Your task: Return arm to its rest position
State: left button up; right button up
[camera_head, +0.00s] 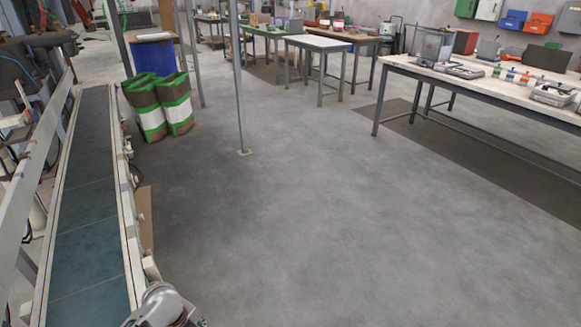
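Part of one of my arms, a rounded silver-grey link, shows at the bottom edge, just right of the conveyor's near end. No gripper fingers show on it. My left and right grippers are both out of view, so I cannot see whether they hold anything. The conveyor (88,220) has a dark blue-green belt with nothing on it, running away from me along the left side.
Brown, green and white sacks (175,105) stand beside a blue drum (155,56) past the conveyor. A thin grey post (239,85) stands mid-floor. A long workbench (480,82) with tools is at right. The central floor (330,230) is clear.

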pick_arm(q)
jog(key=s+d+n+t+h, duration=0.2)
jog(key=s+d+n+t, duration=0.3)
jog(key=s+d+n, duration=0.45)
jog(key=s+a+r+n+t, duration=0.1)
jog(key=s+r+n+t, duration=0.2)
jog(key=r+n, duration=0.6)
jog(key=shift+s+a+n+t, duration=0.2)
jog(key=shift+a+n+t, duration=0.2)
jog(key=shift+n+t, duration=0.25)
